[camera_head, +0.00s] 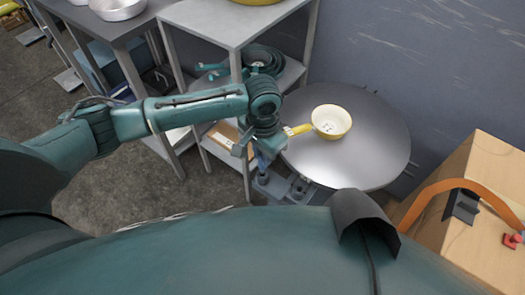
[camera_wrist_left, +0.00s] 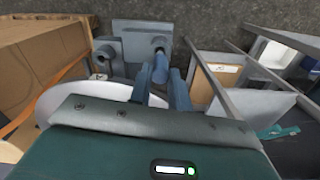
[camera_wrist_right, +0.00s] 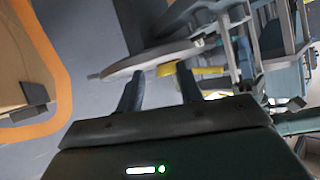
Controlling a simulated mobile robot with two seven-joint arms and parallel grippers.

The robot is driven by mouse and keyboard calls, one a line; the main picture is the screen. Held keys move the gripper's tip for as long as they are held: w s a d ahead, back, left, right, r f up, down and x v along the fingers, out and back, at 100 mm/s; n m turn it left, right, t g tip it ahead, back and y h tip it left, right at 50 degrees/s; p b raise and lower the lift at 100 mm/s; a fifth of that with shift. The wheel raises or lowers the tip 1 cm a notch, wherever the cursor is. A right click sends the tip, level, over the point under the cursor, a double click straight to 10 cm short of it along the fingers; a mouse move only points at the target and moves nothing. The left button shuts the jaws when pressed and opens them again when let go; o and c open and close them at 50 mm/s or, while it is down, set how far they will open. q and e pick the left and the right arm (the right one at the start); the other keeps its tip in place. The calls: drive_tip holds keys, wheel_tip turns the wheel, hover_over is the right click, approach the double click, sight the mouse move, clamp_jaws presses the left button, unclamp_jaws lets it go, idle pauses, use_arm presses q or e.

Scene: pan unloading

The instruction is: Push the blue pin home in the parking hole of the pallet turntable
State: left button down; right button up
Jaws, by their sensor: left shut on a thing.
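The pallet turntable (camera_head: 345,160) is a round grey disc on a grey base at the right. My left gripper (camera_head: 262,158) is at the disc's left edge, low beside the base. In the left wrist view it is shut on the blue pin (camera_wrist_left: 160,68), which points at a grey block (camera_wrist_left: 145,40) on the base. I cannot tell whether the pin's end is inside a hole. A small round socket (camera_wrist_left: 102,56) shows left of that block. My right gripper (camera_wrist_right: 158,80) is open and empty in its wrist view, with the disc's edge (camera_wrist_right: 150,60) beyond its fingers.
A yellow pan (camera_head: 331,122) stands on the disc, its handle (camera_head: 299,129) pointing left towards my left wrist. A grey shelf (camera_head: 222,20) stands behind and left. A cardboard box (camera_head: 465,225) with an orange strap is at the right. Bare floor (camera_head: 205,185) lies front left.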

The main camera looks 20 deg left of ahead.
use_arm(q)
drive_tip(key=shift+f, duration=0.25)
idle(0.5)
drive_tip(key=shift+f, duration=0.55)
drive_tip(key=shift+f, duration=1.05)
idle(0.6)
drive_tip(key=c, duration=1.2)
unclamp_jaws()
drive_tip(key=shift+c, duration=0.2)
drive_tip(key=shift+r, duration=0.15)
